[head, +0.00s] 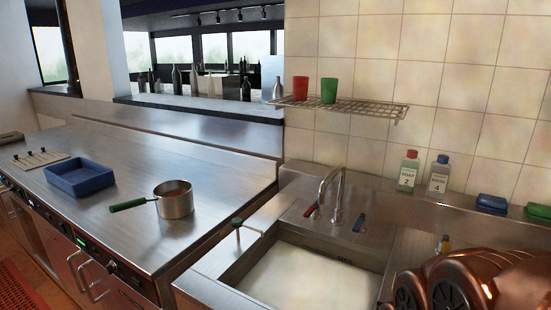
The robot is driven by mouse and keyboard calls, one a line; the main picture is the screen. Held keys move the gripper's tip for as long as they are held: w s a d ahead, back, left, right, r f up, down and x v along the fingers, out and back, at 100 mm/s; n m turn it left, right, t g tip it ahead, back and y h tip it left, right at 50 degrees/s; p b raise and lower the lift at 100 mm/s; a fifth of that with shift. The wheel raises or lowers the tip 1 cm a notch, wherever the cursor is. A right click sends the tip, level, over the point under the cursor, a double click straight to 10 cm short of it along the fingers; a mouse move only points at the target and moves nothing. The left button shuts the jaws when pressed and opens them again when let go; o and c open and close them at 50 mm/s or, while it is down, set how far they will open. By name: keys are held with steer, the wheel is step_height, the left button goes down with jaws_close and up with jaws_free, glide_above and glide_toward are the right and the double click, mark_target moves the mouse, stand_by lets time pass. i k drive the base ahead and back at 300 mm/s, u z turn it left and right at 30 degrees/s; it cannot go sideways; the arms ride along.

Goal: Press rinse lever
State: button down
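A sink (227,282) with a pale, cloudy basin lies at the lower centre of the head view. A curved metal faucet (335,182) stands behind it, with a red handle (311,211) on its left and a blue handle (359,222) on its right. A thin metal lever with a dark green knob (237,222) stands at the sink's left rim. A small yellow-topped fitting (445,243) shows at the right rim. No label tells which is the rinse lever. My copper-coloured arm fills the lower right corner; its gripper fingers do not show.
A pot (174,204) with a green handle and a blue tray (80,183) sit on the steel counter at left. Two bottles (409,171) and folded cloths (491,202) line the back ledge. A wire shelf (380,109) with red and green cups hangs above.

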mark_target(446, 246)
steer(key=z, duration=1)
